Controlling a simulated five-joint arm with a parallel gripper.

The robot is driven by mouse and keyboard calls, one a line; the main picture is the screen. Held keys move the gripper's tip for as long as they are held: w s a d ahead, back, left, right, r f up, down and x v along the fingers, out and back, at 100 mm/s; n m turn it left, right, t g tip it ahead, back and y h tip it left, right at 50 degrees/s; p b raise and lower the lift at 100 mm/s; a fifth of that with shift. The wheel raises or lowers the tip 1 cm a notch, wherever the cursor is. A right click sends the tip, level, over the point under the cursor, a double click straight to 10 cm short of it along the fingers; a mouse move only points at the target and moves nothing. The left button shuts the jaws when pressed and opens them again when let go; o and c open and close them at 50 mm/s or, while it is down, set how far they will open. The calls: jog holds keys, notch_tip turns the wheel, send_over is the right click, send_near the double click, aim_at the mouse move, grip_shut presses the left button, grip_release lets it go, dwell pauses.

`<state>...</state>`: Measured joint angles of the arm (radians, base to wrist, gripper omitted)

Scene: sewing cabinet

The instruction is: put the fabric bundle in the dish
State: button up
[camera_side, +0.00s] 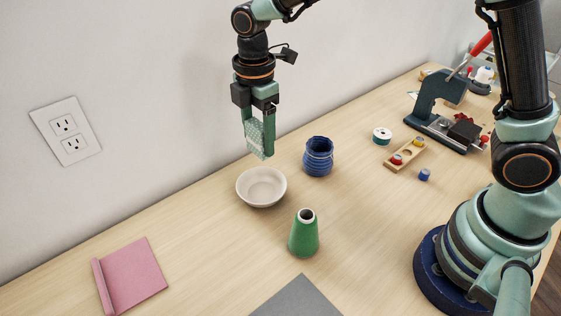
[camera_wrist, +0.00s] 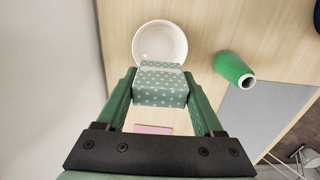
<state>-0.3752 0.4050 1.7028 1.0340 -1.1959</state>
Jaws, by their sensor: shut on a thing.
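The fabric bundle (camera_wrist: 160,92) is green with pale dots and has a light band near one end. My gripper (camera_side: 259,150) is shut on it, with one finger on each side in the wrist view. In the side view the bundle (camera_side: 254,136) hangs partly hidden by a finger, above the dish. The dish (camera_side: 262,200) is a round off-white bowl on the table. Its visible inside looks empty. In the wrist view the dish (camera_wrist: 160,25) lies beyond the bundle, which overlaps its near rim in the picture.
A green cone (camera_side: 303,236) stands in front of the dish, and a blue ribbed pot (camera_side: 318,157) stands to its right. Folded pink cloth (camera_side: 133,276) lies at the left, a grey mat (camera_side: 297,298) at the front. Table between cloth and dish is clear. The wall is close behind.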

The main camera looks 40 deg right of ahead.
notch_tip(320, 180, down, 12)
jog(key=shift+r, duration=0.1)
dwell(0.4)
jog(key=o, duration=1)
jog(key=shift+f, duration=0.2)
notch_tip(320, 180, up, 12)
jog(key=shift+r, duration=0.1)
jog(key=shift+s+d+r+m+t, duration=0.95)
jog(key=shift+s+d+r+m, duration=0.95)
jog(key=shift+d+m, duration=0.95)
jog(key=shift+s+d+r+m+t, duration=0.9)
jog(key=shift+s+d+r+m, duration=0.75)
jog(key=shift+s+d+m, duration=1.1)
jog(key=shift+s+d+r+m+t, duration=0.95)
jog(key=shift+s+d+r+m, duration=0.6)
jog(key=shift+d+m, duration=1.35)
